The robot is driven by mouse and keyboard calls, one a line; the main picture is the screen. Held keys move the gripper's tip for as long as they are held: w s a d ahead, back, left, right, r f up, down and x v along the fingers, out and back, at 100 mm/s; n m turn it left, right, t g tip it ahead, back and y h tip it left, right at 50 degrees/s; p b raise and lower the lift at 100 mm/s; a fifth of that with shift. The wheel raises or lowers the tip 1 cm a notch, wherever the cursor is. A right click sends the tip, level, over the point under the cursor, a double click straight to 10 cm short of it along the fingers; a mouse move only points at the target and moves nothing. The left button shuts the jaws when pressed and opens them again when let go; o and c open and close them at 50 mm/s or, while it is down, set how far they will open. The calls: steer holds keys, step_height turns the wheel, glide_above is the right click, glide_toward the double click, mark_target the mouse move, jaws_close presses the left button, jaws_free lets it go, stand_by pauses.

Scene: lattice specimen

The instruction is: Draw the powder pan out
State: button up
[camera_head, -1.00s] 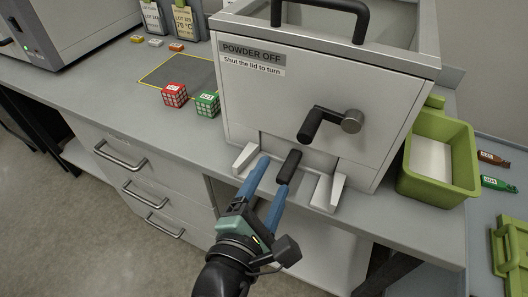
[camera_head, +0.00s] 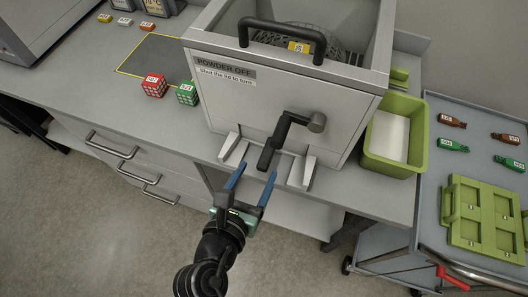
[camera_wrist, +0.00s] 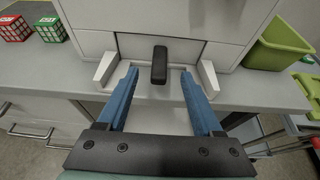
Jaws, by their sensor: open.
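The powder pan shows as a pale front panel (camera_wrist: 189,50) low in the grey box, with a black bar handle (camera_wrist: 159,65) sticking out. In the head view the handle (camera_head: 266,158) is just under the box's crank. My gripper (camera_head: 257,168) is open and empty in front of the box. In the wrist view its blue fingers (camera_wrist: 159,77) lie left and right of the handle in the picture, with the handle a little beyond their tips. The pan's inside is hidden.
Pale angled guides (camera_head: 230,147) flank the pan opening. A black crank (camera_head: 290,125) hangs above the handle. A green bin (camera_head: 417,168) stands right of the box. Red (camera_head: 154,86) and green (camera_head: 187,94) cubes sit left. Open floor lies in front of the bench.

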mark_target(268, 152)
steer(key=x, duration=0.8)
steer(key=shift+w, duration=0.2)
jaws_close()
stand_by(0.4)
